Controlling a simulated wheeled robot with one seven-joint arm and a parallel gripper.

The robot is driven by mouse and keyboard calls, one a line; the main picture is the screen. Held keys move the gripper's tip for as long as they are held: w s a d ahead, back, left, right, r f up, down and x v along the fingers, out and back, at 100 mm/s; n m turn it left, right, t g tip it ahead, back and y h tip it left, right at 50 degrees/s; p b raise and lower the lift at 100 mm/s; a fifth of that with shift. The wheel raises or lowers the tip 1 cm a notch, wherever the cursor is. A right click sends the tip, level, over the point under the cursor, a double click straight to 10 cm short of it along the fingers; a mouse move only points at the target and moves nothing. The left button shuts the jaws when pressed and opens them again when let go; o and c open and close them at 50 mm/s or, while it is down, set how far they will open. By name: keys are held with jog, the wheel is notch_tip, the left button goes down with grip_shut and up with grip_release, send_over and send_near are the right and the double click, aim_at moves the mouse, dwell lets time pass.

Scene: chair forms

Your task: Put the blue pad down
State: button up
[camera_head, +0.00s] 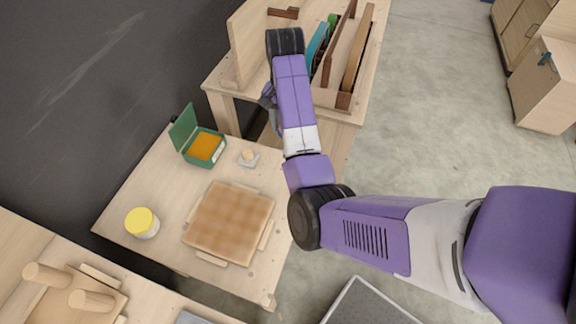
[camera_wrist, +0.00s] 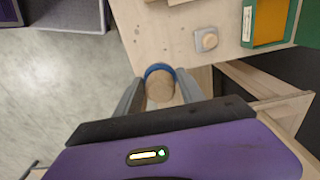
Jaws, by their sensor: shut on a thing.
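The blue pad (camera_wrist: 158,67) shows in the wrist view as a blue rim behind a round wooden knob (camera_wrist: 160,88). My gripper (camera_wrist: 160,92) has its two grey fingers on either side of the knob and is shut on it. The pad's underside is hidden. In the head view my arm hides the pad, and only a grey part of my gripper (camera_head: 268,97) shows left of the forearm. In the wrist view the pad appears over the edge of the small wooden table (camera_wrist: 150,25); its height above it I cannot tell.
On the small table are a square checkered seat (camera_head: 230,220), a yellow-lidded jar (camera_head: 142,222), an open green box (camera_head: 189,160) with orange inside, and a grey pad with a wooden knob (camera_head: 249,157). A workbench (camera_head: 222,82) with a divided rack (camera_head: 345,55) stands behind.

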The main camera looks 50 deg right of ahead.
jog(key=f+b, duration=0.1)
jog(key=f, duration=0.3)
jog(key=f+b, duration=0.2)
jog(key=f, duration=0.3)
jog(key=f+b, duration=0.1)
jog(key=f, duration=0.4)
jog(key=shift+s+a+f, duration=0.1)
jog(key=shift+a+f, duration=0.1)
jog(key=shift+a, duration=0.1)
jog(key=shift+f, duration=2.4)
jog(key=shift+f, duration=0.15)
jog(key=o, duration=1.3)
notch_tip(320, 180, up, 12)
jog(key=shift+r+b, duration=0.15)
jog(key=shift+b, duration=0.55)
